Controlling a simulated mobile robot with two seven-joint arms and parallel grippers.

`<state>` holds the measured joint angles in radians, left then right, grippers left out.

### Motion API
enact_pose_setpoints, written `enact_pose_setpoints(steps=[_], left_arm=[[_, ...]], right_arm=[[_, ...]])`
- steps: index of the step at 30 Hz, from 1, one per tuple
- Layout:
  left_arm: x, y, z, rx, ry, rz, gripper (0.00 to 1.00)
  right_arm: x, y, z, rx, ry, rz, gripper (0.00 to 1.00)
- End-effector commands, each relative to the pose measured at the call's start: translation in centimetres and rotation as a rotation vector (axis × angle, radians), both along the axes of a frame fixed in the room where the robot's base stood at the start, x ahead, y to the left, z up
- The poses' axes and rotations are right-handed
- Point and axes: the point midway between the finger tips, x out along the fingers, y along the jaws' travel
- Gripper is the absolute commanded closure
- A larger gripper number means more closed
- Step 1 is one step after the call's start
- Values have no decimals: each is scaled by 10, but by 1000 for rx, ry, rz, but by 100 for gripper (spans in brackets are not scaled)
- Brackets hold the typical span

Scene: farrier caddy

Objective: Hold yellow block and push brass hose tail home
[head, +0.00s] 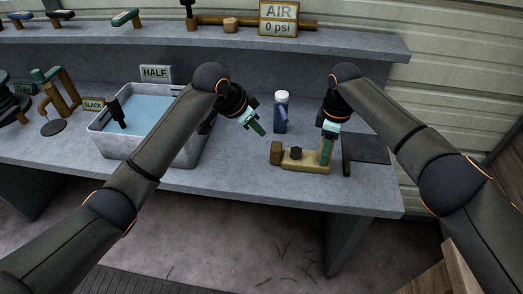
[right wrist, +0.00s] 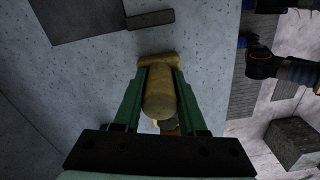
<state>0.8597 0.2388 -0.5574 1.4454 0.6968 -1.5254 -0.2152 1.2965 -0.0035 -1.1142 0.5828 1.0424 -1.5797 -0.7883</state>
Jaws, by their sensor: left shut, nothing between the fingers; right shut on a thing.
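The yellow block (head: 308,167) lies low on the bench, right of centre, with a brown piece (head: 277,152) at its left end and a dark knob on top. My right gripper (head: 326,158) points down at the block's right end. In the right wrist view its green fingers (right wrist: 160,88) close around a rounded, tan-yellow part of the block (right wrist: 159,97). My left gripper (head: 261,131) is shut and empty, above and left of the block, clear of it. I cannot tell for sure which part is the brass hose tail.
A grey tub of water (head: 185,157) stands left of the block, partly behind my left arm. A blue bottle (head: 281,113) stands behind the block. A dark flat plate (head: 368,149) lies to the right. A raised shelf with an AIR 0 psi sign (head: 279,18) runs behind.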

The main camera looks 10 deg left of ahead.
Motion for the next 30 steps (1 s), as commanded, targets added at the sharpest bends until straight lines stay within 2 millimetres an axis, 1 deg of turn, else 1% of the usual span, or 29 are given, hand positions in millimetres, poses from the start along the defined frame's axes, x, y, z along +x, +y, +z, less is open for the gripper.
enact_pose_setpoints(steps=[1, 5, 6, 15, 23, 27, 29, 30], left_arm=[[0, 0, -1, 0, 0, 0, 100], [0, 0, -1, 1, 1, 0, 100], [0, 0, -1, 1, 1, 0, 100], [0, 0, -1, 1, 1, 0, 100], [0, 0, -1, 1, 1, 0, 100], [0, 0, -1, 1, 1, 0, 100], [0, 0, -1, 1, 1, 0, 100], [0, 0, -1, 1, 1, 0, 100]], right_arm=[[-1, 0, -3, 0, 4, -1, 100], [-1, 0, -3, 0, 4, -1, 100], [-1, 0, -3, 0, 4, -1, 58], [0, 0, -1, 0, 1, 0, 24], [0, 0, 0, 0, 0, 0, 24], [0, 0, 0, 0, 0, 0, 8], [0, 0, 0, 0, 0, 0, 2], [0, 0, 0, 0, 0, 0, 0]])
